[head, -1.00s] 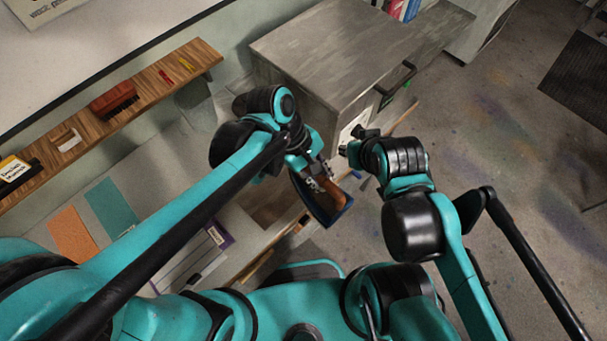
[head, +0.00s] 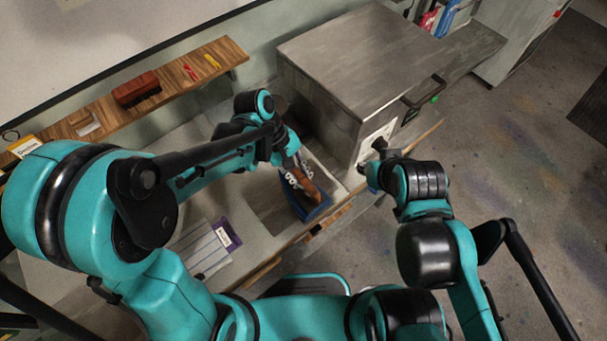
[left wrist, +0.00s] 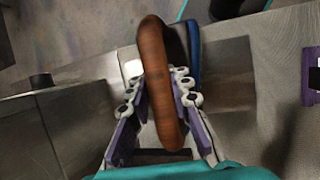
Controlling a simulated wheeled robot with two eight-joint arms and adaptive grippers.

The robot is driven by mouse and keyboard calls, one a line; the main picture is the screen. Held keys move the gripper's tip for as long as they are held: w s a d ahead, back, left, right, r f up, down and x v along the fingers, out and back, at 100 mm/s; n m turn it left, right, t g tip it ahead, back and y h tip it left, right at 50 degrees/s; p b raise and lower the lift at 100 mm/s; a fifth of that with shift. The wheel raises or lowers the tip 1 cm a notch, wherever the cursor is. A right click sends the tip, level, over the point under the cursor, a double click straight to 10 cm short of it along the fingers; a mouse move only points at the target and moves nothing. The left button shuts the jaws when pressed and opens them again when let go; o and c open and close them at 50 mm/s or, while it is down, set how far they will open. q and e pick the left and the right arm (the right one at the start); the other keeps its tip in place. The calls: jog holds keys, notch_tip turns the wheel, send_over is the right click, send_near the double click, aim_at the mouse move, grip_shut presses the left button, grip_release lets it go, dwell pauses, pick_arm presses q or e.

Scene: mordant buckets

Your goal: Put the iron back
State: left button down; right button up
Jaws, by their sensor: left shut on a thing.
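The iron shows as a brown curved handle (head: 307,187) over a blue body (head: 317,212), near the front edge of the grey counter. My left gripper (head: 297,178) is shut on the brown handle. In the left wrist view, the purple finger pads (left wrist: 158,100) stand on either side of the handle (left wrist: 154,60), and the blue edge (left wrist: 194,50) shows behind it. I cannot tell whether the body touches the counter. My right gripper (head: 373,172) is by the front of the metal box; its fingers are too small and dark to read.
A grey metal box (head: 350,55) with a dark handle (head: 426,96) stands behind the iron. A purple-edged pale folder (head: 207,246) lies on the counter to the left. A wooden shelf (head: 165,95) on the wall holds a red brush (head: 137,90). Open floor lies right.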

pick_arm(q)
notch_tip(320, 180, down, 2)
jog(key=shift+w+f, duration=0.1)
jog(key=shift+b, duration=0.3)
jog(key=c, duration=1.4)
grip_release()
jog(key=shift+o, duration=0.2)
